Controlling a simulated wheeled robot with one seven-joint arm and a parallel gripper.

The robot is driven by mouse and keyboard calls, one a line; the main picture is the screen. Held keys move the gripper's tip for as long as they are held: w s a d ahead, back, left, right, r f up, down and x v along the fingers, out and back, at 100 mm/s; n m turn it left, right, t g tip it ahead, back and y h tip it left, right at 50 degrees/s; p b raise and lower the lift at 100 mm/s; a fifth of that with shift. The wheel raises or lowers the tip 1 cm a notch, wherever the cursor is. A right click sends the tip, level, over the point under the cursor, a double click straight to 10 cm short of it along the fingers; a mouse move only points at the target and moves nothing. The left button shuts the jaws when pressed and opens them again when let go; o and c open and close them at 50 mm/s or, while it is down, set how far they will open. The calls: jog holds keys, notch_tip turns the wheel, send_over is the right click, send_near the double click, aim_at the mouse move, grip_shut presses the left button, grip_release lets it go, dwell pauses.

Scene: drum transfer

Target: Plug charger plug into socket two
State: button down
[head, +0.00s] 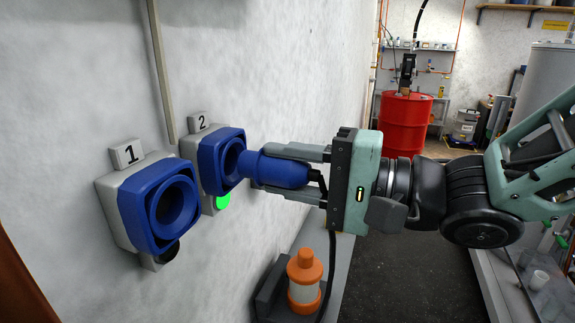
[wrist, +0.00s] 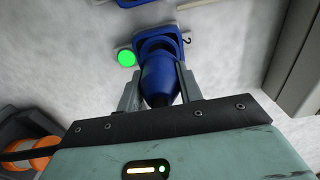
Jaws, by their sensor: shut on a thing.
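Socket two (head: 208,167), a blue socket on a grey wall box under the "2" label, is on the wall; it also shows in the wrist view (wrist: 163,38). The blue charger plug (head: 282,171) sits with its front end in the mouth of socket two, in line with it. The wrist view shows the plug (wrist: 160,78) too. My gripper (head: 302,172) is shut on the plug's body, one finger on each side. A green light (head: 222,201) glows below socket two. How deep the plug's front goes is hidden by the socket rim.
Socket one (head: 160,208), blue and empty, is on the wall at left, with a dark light below. An orange and white beacon-like object (head: 304,278) stands on a grey ledge beneath my gripper. A red drum (head: 404,122) stands far back. The floor between is clear.

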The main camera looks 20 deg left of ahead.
aim_at(260, 166)
jog(key=shift+w+a+p, duration=0.15)
jog(key=shift+a+p, duration=0.35)
jog(key=shift+a, duration=1.35)
dwell(0.5)
jog(key=c, duration=0.9)
grip_release()
jog(key=shift+o, duration=0.2)
jog(key=s+d+b, duration=0.1)
jog(key=d+b, duration=0.3)
jog(key=d, duration=1.3)
jog(key=shift+s+d, duration=0.15)
jog(key=shift+s, duration=0.05)
